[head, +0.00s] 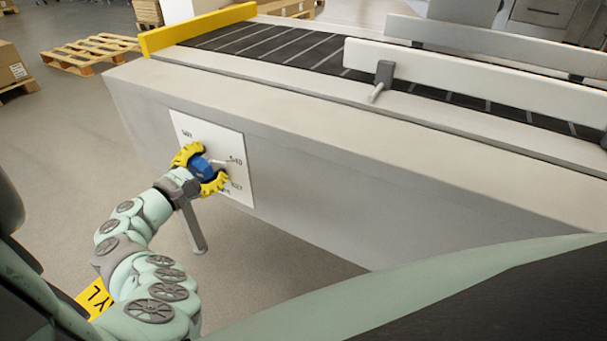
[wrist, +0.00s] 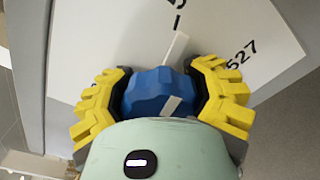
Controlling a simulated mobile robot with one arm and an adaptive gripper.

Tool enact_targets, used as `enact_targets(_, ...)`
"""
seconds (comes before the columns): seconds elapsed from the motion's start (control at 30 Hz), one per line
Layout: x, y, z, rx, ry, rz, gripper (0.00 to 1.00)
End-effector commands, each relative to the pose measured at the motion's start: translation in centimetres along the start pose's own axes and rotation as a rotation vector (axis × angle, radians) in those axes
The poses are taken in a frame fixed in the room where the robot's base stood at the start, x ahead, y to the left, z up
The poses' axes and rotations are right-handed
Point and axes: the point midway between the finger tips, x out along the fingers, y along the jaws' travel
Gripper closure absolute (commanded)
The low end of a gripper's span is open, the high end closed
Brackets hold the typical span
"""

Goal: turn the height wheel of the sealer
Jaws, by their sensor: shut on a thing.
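The height wheel is a blue faceted knob (head: 203,167) on a white dial plate (head: 236,150) on the side of the sealer (head: 300,170). My gripper (head: 201,169) has its yellow fingers shut on opposite sides of the wheel. In the wrist view the blue wheel (wrist: 158,92) sits between the two yellow fingers of my gripper (wrist: 162,95). A white pointer (wrist: 176,47) extends from the wheel toward a mark on the plate. The number 527 is readable at the right of the plate; other markings are partly cut off or covered.
A dark conveyor belt (head: 290,45) with pale side rails (head: 470,85) runs along the top of the sealer, with a yellow end bar (head: 198,28). Wooden pallets (head: 88,54) lie on the floor at the back left.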

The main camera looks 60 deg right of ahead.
Motion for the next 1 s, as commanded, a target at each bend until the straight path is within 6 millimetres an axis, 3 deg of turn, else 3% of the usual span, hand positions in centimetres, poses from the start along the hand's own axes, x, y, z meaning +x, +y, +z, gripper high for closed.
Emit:
enact_targets(0.6, 0.14, -0.17, 0.10, 0.585, -0.010, 0.009, 0.80)
enact_targets(1.0, 0.13, -0.16, 0.11, 0.836, -0.008, 0.009, 0.80)
